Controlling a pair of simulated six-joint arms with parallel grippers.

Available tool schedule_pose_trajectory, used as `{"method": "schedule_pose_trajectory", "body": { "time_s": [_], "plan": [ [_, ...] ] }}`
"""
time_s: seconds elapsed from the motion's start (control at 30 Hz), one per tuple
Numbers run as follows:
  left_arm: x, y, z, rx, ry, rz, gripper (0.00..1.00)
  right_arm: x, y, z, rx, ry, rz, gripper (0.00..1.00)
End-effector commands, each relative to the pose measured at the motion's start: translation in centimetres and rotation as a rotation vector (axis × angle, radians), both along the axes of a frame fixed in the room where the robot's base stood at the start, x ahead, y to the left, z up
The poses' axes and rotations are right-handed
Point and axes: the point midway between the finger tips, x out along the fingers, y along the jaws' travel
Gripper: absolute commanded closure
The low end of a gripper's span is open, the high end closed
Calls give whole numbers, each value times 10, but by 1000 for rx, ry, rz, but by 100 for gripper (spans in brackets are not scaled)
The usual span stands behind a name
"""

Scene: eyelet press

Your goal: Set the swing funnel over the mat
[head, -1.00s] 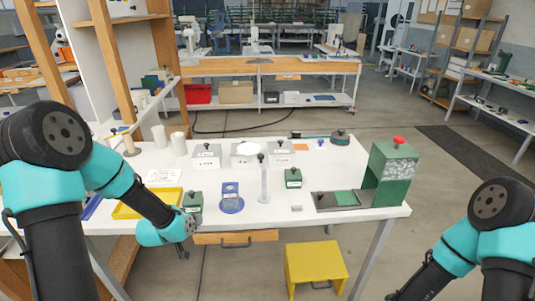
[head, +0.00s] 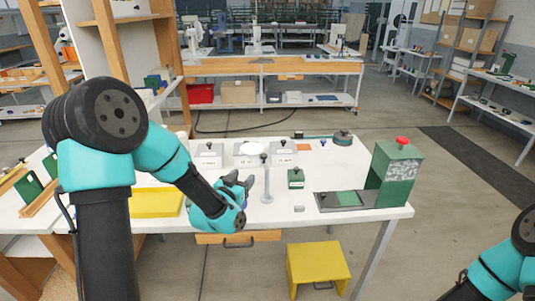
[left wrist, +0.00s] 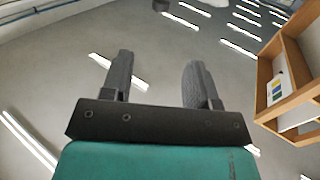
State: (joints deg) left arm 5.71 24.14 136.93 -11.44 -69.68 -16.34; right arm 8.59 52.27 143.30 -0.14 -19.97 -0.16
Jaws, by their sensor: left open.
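A teal round piece (head: 342,137) with a thin arm reaching left lies at the table's back edge; it may be the swing funnel, but I cannot tell for sure. A small orange square (head: 304,147), possibly the mat, lies just in front of that arm. A green pad (head: 348,198) lies on the grey base of the green press. My left gripper (head: 238,179) is over the table's front middle, fingers pointing up, well left of these things. It is open and empty, also in the left wrist view (left wrist: 160,65). My right gripper is out of frame.
A slim grey post (head: 266,178) stands just right of my left gripper. A green box (head: 296,178) and the green press (head: 396,172) stand farther right. Labelled grey boxes (head: 208,155) line the back. A yellow tray (head: 157,203) is at the left.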

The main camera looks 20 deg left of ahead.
Motion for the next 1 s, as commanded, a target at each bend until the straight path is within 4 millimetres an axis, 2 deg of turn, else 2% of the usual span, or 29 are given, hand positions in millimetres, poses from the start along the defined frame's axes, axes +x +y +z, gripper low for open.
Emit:
{"method": "schedule_pose_trajectory", "body": {
  "time_s": [0.27, 1.0],
  "plan": [
    [19, -2, -1, -1, 0, -1, 46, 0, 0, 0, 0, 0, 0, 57],
    [141, -14, -1, -1, 1, -1, 46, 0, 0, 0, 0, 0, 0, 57]
  ]
}}
